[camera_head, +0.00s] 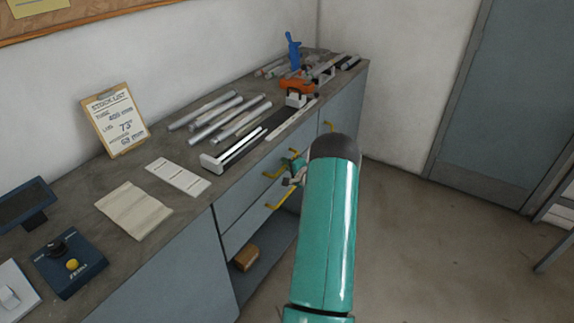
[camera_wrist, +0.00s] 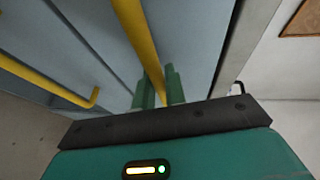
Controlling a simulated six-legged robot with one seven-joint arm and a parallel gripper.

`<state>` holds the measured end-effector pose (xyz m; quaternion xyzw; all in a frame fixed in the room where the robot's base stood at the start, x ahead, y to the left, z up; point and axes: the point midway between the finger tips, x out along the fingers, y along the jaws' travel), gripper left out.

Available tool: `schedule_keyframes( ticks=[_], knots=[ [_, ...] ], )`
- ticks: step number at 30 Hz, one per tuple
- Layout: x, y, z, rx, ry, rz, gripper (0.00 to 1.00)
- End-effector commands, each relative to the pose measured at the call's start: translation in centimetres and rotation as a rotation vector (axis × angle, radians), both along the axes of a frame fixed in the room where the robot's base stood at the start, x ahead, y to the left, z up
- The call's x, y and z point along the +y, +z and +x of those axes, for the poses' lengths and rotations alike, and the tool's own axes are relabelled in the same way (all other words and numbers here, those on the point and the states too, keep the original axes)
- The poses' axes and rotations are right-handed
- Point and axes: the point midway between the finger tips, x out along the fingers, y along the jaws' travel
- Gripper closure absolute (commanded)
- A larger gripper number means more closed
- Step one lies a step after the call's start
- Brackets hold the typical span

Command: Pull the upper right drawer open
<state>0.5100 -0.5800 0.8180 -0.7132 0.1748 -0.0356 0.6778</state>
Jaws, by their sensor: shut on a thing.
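My gripper (camera_head: 296,168) is at the cabinet front under the worktop, partly hidden behind my own green arm. In the wrist view its two green fingers (camera_wrist: 159,90) are shut on the yellow bar handle (camera_wrist: 136,32) of the upper drawer. This upper drawer (camera_head: 243,188) has a grey-blue front just below the worktop edge, and I see no clear gap at it. A lower yellow handle (camera_head: 283,196) sits beneath; it also shows at the left of the wrist view (camera_wrist: 60,88).
The worktop (camera_head: 85,192) carries several metal tubes, a black rail jig, an orange tool (camera_head: 297,87) and a stock list clipboard (camera_head: 115,120). A brown block (camera_head: 245,257) lies in an open space below the drawers. The floor (camera_head: 440,250) to the right is clear.

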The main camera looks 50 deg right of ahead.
Motion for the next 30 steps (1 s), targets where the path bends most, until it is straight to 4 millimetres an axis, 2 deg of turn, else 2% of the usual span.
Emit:
schedule_keyframes(
  ticks=[5, 11, 17, 30],
  knots=[
    [-0.1, 0.0, -0.8, 0.001, -0.001, 0.000, 1.00],
    [-0.4, 0.0, -3.5, 0.001, -0.003, 0.001, 1.00],
    [-0.8, 0.0, -8.2, 0.002, -0.004, 0.001, 1.00],
    [-1.9, 0.0, -20.0, 0.000, -0.004, 0.001, 1.00]
  ],
)
